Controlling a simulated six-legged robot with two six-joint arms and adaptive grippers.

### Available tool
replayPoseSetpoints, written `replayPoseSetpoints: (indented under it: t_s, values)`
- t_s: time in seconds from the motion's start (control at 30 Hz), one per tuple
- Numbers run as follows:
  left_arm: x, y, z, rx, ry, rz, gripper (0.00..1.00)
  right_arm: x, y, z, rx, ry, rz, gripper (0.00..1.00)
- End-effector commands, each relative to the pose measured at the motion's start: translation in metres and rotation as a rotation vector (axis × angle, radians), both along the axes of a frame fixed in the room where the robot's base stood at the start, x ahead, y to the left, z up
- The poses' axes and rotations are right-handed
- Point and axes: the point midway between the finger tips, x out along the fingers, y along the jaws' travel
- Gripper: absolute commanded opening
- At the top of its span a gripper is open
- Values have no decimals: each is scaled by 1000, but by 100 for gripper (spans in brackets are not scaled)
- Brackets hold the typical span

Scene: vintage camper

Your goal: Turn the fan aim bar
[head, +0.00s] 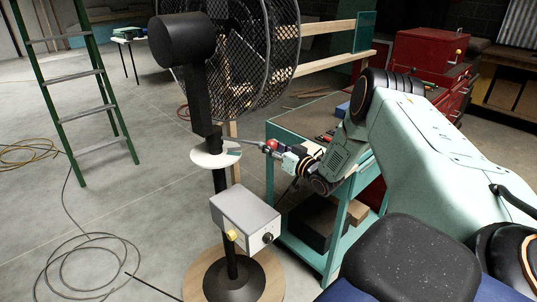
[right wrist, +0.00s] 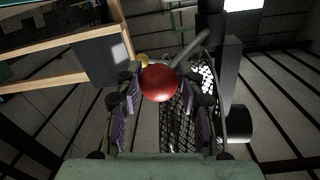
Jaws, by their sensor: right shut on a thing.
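The fan aim bar (head: 238,141) is a thin grey bar that reaches out to the right from the fan's black post, above a white round plate (head: 216,155). It ends in a red ball knob (head: 271,145). My right gripper (head: 273,149) is shut on this knob. In the right wrist view, the red knob (right wrist: 159,84) sits between the two fingers of my right gripper (right wrist: 160,90), and the grey bar (right wrist: 192,48) runs up and right behind it. The caged fan (head: 240,45) stands on its black post. My left gripper is not in view.
A grey control box (head: 245,215) with a yellow and a black knob is on the post below the plate. A teal cart (head: 295,130) stands close under my right arm. A green ladder (head: 85,85) and coiled cable (head: 85,265) are at left.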

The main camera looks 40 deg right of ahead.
Motion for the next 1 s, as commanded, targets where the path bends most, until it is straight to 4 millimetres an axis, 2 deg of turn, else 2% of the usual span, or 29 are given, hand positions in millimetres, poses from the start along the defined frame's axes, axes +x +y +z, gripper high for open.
replayPoseSetpoints:
  t_s: [0.03, 0.3, 0.87, 0.9, 1.0]
  values:
    - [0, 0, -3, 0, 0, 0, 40, 6, -5, 6, -2, -16, -4, 0]
    - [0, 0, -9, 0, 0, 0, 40, 15, -16, 7, -1, -18, -5, 0]
    - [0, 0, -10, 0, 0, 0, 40, 18, -18, 9, -4, -20, -3, 0]
    - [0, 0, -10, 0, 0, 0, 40, 18, -18, 9, -4, -20, -3, 44]
    - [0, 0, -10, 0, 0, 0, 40, 17, -18, 8, -3, -17, -2, 52]
